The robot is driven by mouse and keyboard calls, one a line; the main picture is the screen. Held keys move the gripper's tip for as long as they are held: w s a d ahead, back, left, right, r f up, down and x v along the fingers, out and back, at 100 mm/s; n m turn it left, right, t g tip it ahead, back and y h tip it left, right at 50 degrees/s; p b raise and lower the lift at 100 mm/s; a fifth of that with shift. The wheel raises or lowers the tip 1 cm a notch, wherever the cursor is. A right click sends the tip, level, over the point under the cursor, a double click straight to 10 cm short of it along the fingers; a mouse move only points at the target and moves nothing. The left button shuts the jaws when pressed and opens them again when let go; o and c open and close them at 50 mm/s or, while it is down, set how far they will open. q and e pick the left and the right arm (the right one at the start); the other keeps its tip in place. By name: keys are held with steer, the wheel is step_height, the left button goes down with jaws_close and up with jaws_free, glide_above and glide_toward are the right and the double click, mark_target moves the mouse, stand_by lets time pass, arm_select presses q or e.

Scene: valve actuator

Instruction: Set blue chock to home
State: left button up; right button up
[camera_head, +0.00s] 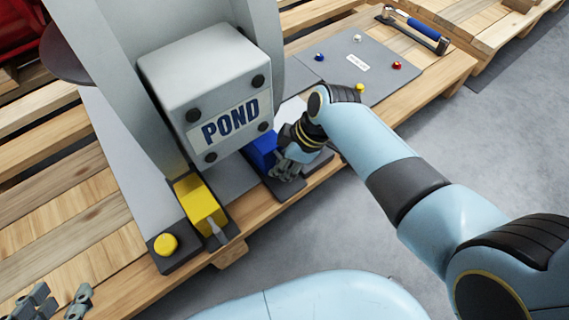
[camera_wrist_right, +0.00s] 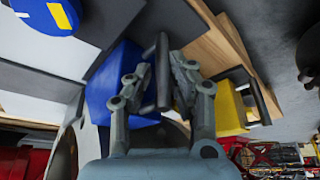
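The blue chock (camera_head: 262,150) sits at the lower right of the grey POND actuator box, partly hidden by my right gripper. My right gripper (camera_head: 287,170) is at its front. In the right wrist view, the fingers (camera_wrist_right: 163,88) close in from both sides on the dark bar handle (camera_wrist_right: 163,60) before the blue chock body (camera_wrist_right: 112,85). The pads appear to meet the handle. My left gripper (camera_head: 57,300) is at the bottom left of the head view, with a gap between its fingers, empty and far from the chock.
A yellow chock (camera_head: 200,203) with a handle stands left of the blue one, beside a yellow button (camera_head: 165,244). The POND box (camera_head: 208,90) hangs above both. A grey panel (camera_head: 345,72) with coloured buttons and a blue-handled tool (camera_head: 412,28) lie at the back right on wooden pallets.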

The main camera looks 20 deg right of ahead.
steer(key=shift+o, duration=0.2)
steer(key=shift+w+r, duration=0.1)
steer(key=shift+r, duration=0.05)
steer(key=v, duration=1.1)
steer(key=shift+r, duration=0.3)
steer(key=shift+d, duration=0.1)
